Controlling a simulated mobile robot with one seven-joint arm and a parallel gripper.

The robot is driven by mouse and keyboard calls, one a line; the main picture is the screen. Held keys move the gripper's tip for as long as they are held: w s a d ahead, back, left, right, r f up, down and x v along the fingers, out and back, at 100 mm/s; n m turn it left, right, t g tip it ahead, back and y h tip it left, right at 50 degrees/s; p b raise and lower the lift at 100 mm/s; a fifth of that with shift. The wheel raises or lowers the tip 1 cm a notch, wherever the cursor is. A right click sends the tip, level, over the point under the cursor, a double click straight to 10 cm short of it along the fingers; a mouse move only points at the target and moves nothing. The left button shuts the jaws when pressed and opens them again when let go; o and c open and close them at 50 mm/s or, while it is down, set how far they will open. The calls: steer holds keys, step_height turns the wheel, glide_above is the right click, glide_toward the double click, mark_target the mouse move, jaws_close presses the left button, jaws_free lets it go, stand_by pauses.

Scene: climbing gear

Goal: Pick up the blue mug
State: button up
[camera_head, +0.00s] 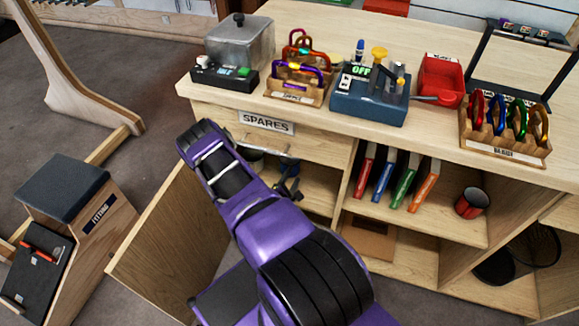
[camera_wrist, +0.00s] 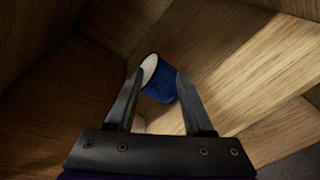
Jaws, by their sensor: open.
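The blue mug (camera_wrist: 160,84) lies tilted inside a wooden compartment in the wrist view, its white rim to the upper left. My gripper (camera_wrist: 157,78) is open, with its two dark fingers on either side of the mug in the picture. I cannot tell whether the fingers touch it. In the head view, my gripper (camera_head: 288,187) reaches into the open compartment below the drawer labelled SPARES. I cannot make out the mug for sure in that view.
An open cabinet door (camera_head: 172,232) stands left of my arm. A shelf divider is to the right, with several coloured books (camera_head: 404,180) and a red mug (camera_head: 471,203) beyond it. The counter (camera_head: 420,122) above carries racks of carabiners, a blue machine and a red tray.

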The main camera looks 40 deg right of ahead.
mark_target(298, 164)
steer(key=b+x, duration=0.1)
steer(key=x, duration=0.7)
steer(key=shift+w+d+f, duration=0.2)
steer(key=shift+w+d, duration=0.05)
steer(key=shift+w, duration=0.1)
steer(key=shift+c, duration=0.4)
jaws_close()
steer(key=shift+a, duration=0.1)
stand_by(0.6)
